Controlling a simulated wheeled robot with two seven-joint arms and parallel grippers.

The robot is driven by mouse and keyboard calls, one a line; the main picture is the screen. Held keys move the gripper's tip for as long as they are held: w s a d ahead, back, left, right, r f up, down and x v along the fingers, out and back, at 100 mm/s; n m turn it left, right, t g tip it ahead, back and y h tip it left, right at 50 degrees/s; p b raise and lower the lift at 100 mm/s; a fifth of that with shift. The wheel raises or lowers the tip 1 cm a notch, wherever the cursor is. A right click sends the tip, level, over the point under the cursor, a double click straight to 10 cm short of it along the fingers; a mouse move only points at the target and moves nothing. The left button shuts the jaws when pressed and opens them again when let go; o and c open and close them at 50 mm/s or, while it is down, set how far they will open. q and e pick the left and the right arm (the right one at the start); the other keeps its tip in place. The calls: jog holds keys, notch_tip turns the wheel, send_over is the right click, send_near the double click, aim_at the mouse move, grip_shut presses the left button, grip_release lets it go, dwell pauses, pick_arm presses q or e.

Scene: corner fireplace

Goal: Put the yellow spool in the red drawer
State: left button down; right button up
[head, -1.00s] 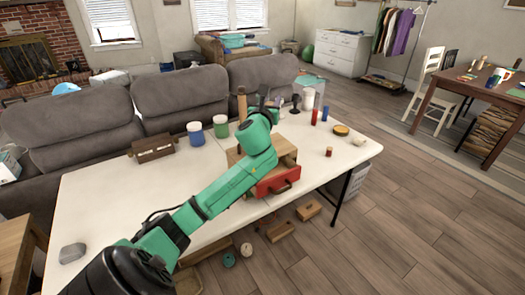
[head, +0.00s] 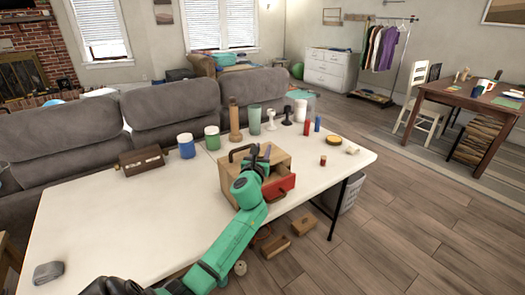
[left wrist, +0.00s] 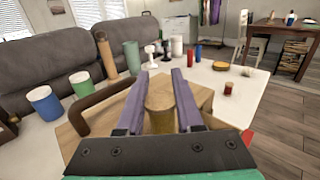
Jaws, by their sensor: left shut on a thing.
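My left gripper (head: 262,153) is over the wooden box on the white table, its arm coming up from below. In the left wrist view its purple fingers (left wrist: 160,95) are shut on an ochre-yellow cylinder, the yellow spool (left wrist: 161,110). The spool is hidden by the gripper in the head view. The red drawer (head: 284,186) is in the front of the wooden box (head: 229,178) and stands pulled out. My arm covers part of its front, and its inside shows little. My right gripper is not in view.
A dark carry handle (left wrist: 95,105) rises from the box top. Blue (head: 186,146) and green (head: 212,138) tubs, a tall brown bottle (head: 235,118) and a green cup (head: 254,120) stand behind. A small red spool (head: 323,160) is at right.

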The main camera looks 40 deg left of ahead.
pick_arm(q)
jog(key=shift+f+b, duration=0.3)
jog(key=shift+f, duration=0.2)
jog(key=c, duration=0.6)
grip_release()
jog(key=shift+o, duration=0.2)
jog(key=shift+r, duration=0.2)
jog(key=shift+r+p, duration=0.5)
jog(key=shift+p, duration=0.15)
jog(key=v, duration=1.2)
